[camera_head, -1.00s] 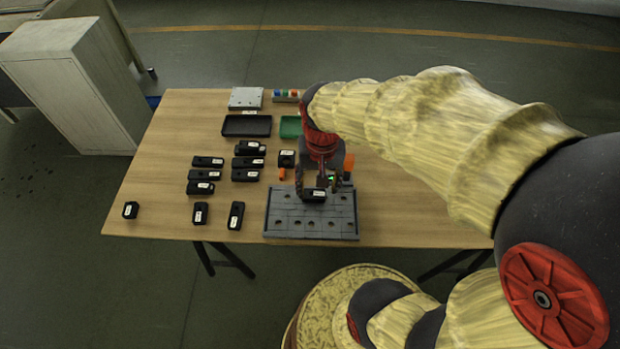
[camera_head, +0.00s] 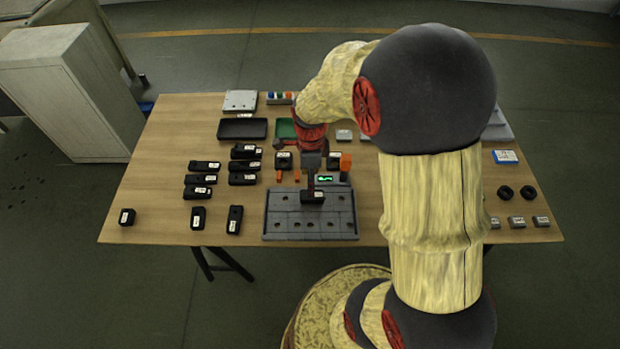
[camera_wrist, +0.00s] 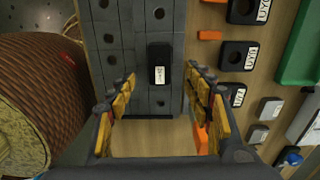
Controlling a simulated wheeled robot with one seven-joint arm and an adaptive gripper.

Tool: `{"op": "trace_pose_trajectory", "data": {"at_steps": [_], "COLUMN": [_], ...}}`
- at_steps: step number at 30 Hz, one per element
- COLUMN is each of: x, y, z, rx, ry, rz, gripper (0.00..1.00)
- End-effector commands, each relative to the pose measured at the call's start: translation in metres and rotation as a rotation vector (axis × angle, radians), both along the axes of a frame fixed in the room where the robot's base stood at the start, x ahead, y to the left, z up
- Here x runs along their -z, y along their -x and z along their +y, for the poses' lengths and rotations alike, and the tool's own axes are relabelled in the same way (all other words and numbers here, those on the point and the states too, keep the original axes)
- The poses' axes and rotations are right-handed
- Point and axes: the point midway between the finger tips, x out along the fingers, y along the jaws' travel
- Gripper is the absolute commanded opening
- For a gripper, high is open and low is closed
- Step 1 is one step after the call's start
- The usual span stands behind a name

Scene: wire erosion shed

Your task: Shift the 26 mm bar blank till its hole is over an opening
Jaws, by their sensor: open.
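A dark bar blank with a white label (camera_head: 313,197) lies on the grey plate with round openings (camera_head: 283,225), near the middle of its far part. The blank also shows in the wrist view (camera_wrist: 160,52), lengthwise between my spread fingers. Its label is too small to read, and I cannot make out its hole. The grey plate fills the upper middle of the wrist view (camera_wrist: 113,40), with several dark openings visible. My gripper (camera_wrist: 160,82) is open, with fingers either side of the blank and no clear contact. In the head view my gripper (camera_head: 312,186) is directly above the blank.
Several dark labelled blocks (camera_head: 242,179) stand left of the plate. An orange block (camera_head: 346,162) and a small device with a green display (camera_head: 325,179) are close behind it. A black tray (camera_head: 242,129) lies farther back.

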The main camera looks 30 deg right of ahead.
Motion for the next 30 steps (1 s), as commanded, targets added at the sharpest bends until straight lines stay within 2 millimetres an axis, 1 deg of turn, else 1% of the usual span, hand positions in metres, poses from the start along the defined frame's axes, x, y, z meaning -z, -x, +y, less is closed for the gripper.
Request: {"op": "trace_pose_trajectory", "data": {"at_steps": [4,12,15,17,24,30], "x": [0.0,0.0,0.004,0.009,0.044,0.069], "y": [0.0,0.0,0.0,0.001,0.001,0.0], "z": [0.0,0.0,0.0,0.0,0.0,0.0], "rx": [0.034,0.034,0.034,0.033,0.033,0.033], "ry": [0.0,0.0,-0.001,0.0,-0.001,-0.001], "rz": [0.0,0.0,0.001,0.002,0.003,0.002], "gripper": [0.52,0.52,0.52,0.52,0.52,0.52]}}
